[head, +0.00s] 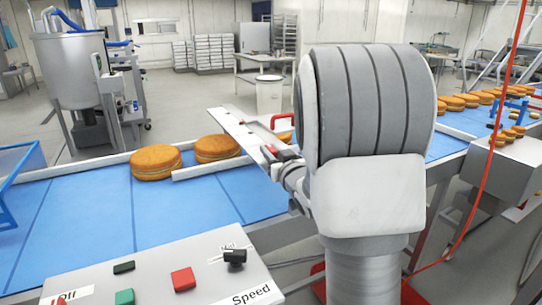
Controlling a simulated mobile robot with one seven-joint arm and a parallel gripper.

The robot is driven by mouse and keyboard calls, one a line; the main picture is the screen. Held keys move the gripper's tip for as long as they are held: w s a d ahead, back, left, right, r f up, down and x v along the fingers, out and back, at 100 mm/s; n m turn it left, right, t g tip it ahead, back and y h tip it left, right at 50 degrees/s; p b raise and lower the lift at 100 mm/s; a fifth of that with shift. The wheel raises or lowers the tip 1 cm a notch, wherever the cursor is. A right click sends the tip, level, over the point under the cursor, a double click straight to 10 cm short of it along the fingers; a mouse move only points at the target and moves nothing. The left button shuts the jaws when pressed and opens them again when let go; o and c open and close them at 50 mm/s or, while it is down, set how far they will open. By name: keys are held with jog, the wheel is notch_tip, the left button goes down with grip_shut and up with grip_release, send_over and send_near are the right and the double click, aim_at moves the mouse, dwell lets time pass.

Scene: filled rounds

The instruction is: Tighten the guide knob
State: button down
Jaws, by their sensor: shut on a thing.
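My gripper (285,166) is at the guide over the blue belt, left of my thick grey arm. Only part of it shows, and its fingertips are small and partly hidden. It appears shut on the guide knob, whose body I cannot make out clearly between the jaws. Red parts show close to the gripper. A pale slotted guide plate (232,128) slants across the belt's far side beside it. A light guide rail (207,169) runs along the belt. I cannot tell how tight the knob is.
Round filled cakes (156,162) lie on the blue belt (100,220); more stand at the far right. A control panel (215,282) with buttons and a black speed knob (234,257) is in front. A red cable (487,165) hangs at right. A steel vat (75,75) stands behind.

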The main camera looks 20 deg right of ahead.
jog(key=shift+a+f+m+g+h+b, duration=0.15)
jog(key=shift+m+g+h+b, duration=0.25)
jog(key=shift+m+h+b, duration=1.4)
jog(key=shift+r+m+g+h+p, duration=0.2)
jog(key=shift+m+g+h, duration=0.3)
jog(key=shift+h, duration=0.65)
jog(key=shift+r+m+g+h+p, duration=0.1)
jog(key=shift+m+g+h+p, duration=0.25)
jog(key=shift+h, duration=0.8)
jog(key=m+g+h+p, duration=0.6)
jog(key=p, duration=0.1)
jog(key=shift+w+r+g, duration=0.1)
jog(key=shift+r+g, duration=0.05)
jog(key=shift+g, duration=0.1)
jog(key=m+g+h+p, duration=0.1)
jog(key=m+g+p, duration=0.1)
jog(key=g, duration=0.2)
jog(key=m+g+h+p, duration=0.1)
jog(key=m+g+p, duration=0.2)
jog(key=g, duration=0.1)
jog(key=shift+f+m+h, duration=0.2)
jog(key=shift+m+h, duration=0.15)
jog(key=shift+h, duration=0.05)
jog(key=shift+d+g, duration=0.2)
jog(key=shift+g, duration=0.1)
jog(key=c, duration=0.7)
grip_release()
jog(key=a, duration=1.7)
jog(key=shift+s+a, duration=0.25)
